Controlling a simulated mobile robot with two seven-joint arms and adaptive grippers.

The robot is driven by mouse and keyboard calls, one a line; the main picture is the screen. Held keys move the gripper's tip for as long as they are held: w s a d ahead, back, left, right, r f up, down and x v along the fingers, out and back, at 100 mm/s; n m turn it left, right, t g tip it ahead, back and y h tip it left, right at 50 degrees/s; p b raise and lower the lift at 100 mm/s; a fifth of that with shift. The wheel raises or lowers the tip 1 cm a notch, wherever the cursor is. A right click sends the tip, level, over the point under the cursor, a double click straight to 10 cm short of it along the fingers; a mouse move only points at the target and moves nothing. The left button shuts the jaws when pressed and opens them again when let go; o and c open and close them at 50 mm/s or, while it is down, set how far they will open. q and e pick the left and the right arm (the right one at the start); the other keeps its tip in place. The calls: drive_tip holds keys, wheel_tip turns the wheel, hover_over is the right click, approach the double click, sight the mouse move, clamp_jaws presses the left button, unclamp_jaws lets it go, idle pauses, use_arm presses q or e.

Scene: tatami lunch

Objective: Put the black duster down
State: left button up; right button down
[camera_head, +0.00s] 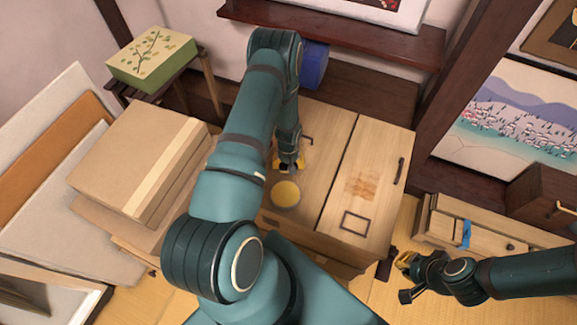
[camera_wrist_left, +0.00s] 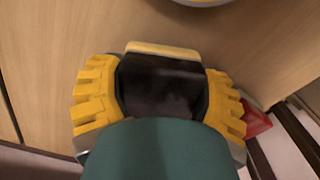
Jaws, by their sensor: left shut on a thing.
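My left gripper (camera_head: 289,166) is low over the wooden chest top, just behind a round yellow item (camera_head: 285,194). In the left wrist view its yellow fingers (camera_wrist_left: 160,95) are shut on the black duster (camera_wrist_left: 160,82), a dark block with a pale yellow strip along its far edge. The gap between duster and wood cannot be judged. In the head view the duster is too small and covered to make out clearly. My right gripper (camera_head: 402,277) is at the right, beside the chest, with its fingers apart and nothing seen between them.
The chest top (camera_head: 325,160) has free room to the right, with a dark square outline and a brownish patch. A blue box (camera_head: 313,66) stands behind. Cardboard boxes (camera_head: 140,160) are stacked at left. A small drawer unit (camera_head: 480,235) stands at right.

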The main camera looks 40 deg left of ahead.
use_arm(q)
drive_tip(key=shift+f, duration=0.5)
drive_tip(key=shift+f, duration=0.15)
drive_tip(key=o, duration=1.3)
drive_tip(key=shift+c, duration=0.2)
